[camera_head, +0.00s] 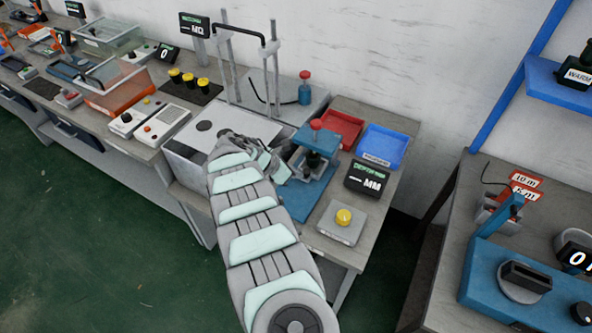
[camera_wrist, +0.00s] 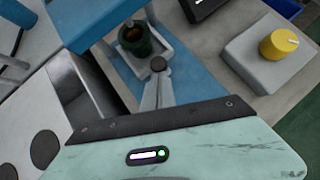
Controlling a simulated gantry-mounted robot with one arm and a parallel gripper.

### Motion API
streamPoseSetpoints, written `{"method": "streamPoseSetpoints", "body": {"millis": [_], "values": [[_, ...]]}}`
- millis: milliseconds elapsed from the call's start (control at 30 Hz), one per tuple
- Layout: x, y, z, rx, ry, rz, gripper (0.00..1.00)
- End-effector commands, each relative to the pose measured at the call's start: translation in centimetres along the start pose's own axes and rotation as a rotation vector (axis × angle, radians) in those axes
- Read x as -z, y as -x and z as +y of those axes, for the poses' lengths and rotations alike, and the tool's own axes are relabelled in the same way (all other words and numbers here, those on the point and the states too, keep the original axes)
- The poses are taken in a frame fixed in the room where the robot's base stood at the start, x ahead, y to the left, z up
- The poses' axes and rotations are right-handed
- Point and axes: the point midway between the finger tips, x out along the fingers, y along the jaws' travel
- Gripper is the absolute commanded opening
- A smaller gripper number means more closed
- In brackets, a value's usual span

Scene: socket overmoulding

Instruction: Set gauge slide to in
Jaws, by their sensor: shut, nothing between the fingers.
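The blue gauge stand (camera_head: 304,196) is right of my arm in the head view, with a red-knobbed upper part. Its light grey slide (camera_wrist: 120,62) shows in the wrist view, carrying a dark green round part (camera_wrist: 135,40). A small dark knob (camera_wrist: 158,64) is at the slide's near end. My gripper (camera_wrist: 157,78) is shut and empty, its fingertips right at this knob; I cannot tell whether they touch it. The blue upper part (camera_wrist: 95,22) overhangs left of the dark green part. How far in the slide sits is unclear.
Red (camera_head: 340,124) and blue (camera_head: 384,146) trays lie behind. A grey-topped box (camera_head: 190,165) and tall frame (camera_head: 228,70) are left and behind.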

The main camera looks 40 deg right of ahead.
Motion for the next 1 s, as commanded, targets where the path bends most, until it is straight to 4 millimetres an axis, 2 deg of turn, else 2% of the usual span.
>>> {"method": "streamPoseSetpoints", "body": {"millis": [33, 167, 600, 800, 1000], "values": [[0.2, 1.0, 0.1, -0.003, 0.004, 0.000, 0.00], [1.2, 2.8, 0.4, -0.007, 0.004, 0.000, 0.00], [1.1, 10.3, 0.5, -0.011, 0.001, -0.002, 0.00], [1.3, 11.9, 0.3, -0.007, 0.002, 0.000, 0.00], [1.3, 12.1, 0.3, -0.007, 0.001, 0.000, 0.00]]}}
